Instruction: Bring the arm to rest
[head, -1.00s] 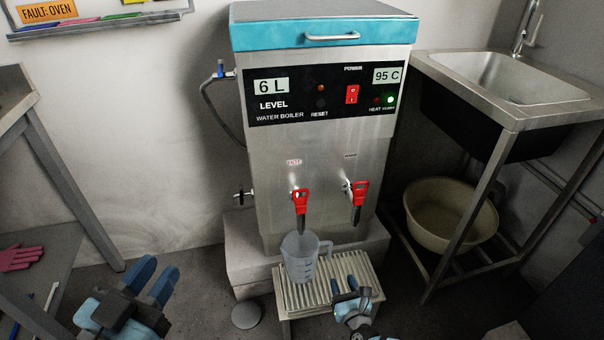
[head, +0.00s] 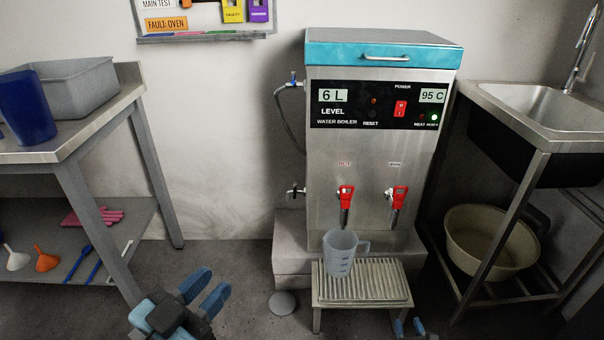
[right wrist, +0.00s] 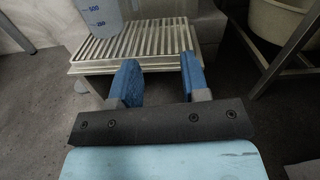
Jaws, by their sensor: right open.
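My left gripper (head: 207,285) is low in the head view, in front of the grey floor. Its two blue fingers stand apart with nothing between them. My right gripper (head: 408,326) shows only its fingertips at the bottom edge of the head view. In the right wrist view, the right gripper (right wrist: 160,70) is open and empty, in front of the slatted stand (right wrist: 88,67). A clear measuring jug (head: 340,255) stands upright on the slatted stand (head: 362,297) under the left red tap (head: 345,194). The jug (right wrist: 103,18) is apart from the right gripper's fingers.
The water boiler (head: 365,140) stands behind the stand. A steel sink (head: 530,115) with a beige basin (head: 490,240) below is at right. A steel table (head: 110,120) with a lower shelf (head: 130,225) is at left. The floor between table and stand is mostly clear.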

